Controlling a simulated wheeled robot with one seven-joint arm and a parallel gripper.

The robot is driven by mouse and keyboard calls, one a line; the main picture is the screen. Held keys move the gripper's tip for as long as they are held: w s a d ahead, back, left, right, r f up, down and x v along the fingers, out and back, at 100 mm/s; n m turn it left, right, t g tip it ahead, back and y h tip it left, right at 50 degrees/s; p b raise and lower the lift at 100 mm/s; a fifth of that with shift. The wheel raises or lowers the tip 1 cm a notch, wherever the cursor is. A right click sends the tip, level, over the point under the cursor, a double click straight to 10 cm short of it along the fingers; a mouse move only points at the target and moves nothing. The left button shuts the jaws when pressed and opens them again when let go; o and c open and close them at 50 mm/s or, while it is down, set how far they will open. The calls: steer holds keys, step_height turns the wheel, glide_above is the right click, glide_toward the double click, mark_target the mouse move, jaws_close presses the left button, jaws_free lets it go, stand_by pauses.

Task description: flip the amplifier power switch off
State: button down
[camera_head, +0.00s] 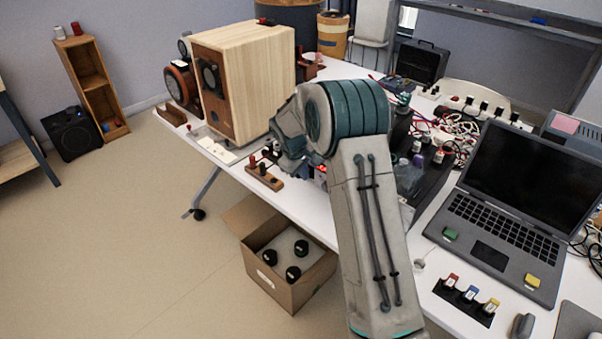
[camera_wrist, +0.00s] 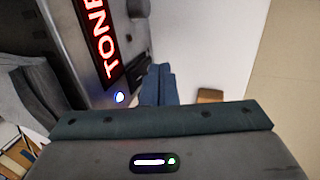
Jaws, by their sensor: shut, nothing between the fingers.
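The amplifier is mostly hidden behind my arm in the head view, where a bit of red glow (camera_head: 320,174) shows. In the wrist view, the grey amplifier face (camera_wrist: 75,40) carries a red-lit display (camera_wrist: 98,35) and a small blue-white light (camera_wrist: 120,97). A dark part (camera_wrist: 138,65) sits beside the display; I cannot tell whether it is the power switch. My gripper (camera_wrist: 158,72) is shut and empty, its blue-grey fingertips close beside that dark part. I cannot tell whether they touch. The fingertips are not clear in the head view.
A large wooden speaker (camera_head: 240,80) stands on the white table (camera_head: 318,222) beyond my arm. Tangled cables (camera_head: 455,130) and an open laptop (camera_head: 510,190) are on the right. A small brown stand (camera_head: 264,177) is near the front edge. An open cardboard box (camera_head: 290,290) is on the floor.

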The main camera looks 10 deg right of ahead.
steer(key=f+b, duration=0.1)
steer(key=b, duration=0.1)
steer(key=shift+w+d+t+h+b, duration=0.1)
steer(key=shift+t+h+b, duration=0.2)
steer(key=shift+h+b, duration=0.1)
steer(key=shift+d+r+p, duration=0.1)
steer(key=shift+r+p, duration=0.25)
steer(key=shift+r, duration=0.15)
steer(key=shift+r+p, duration=0.55)
steer(key=shift+r, duration=0.2)
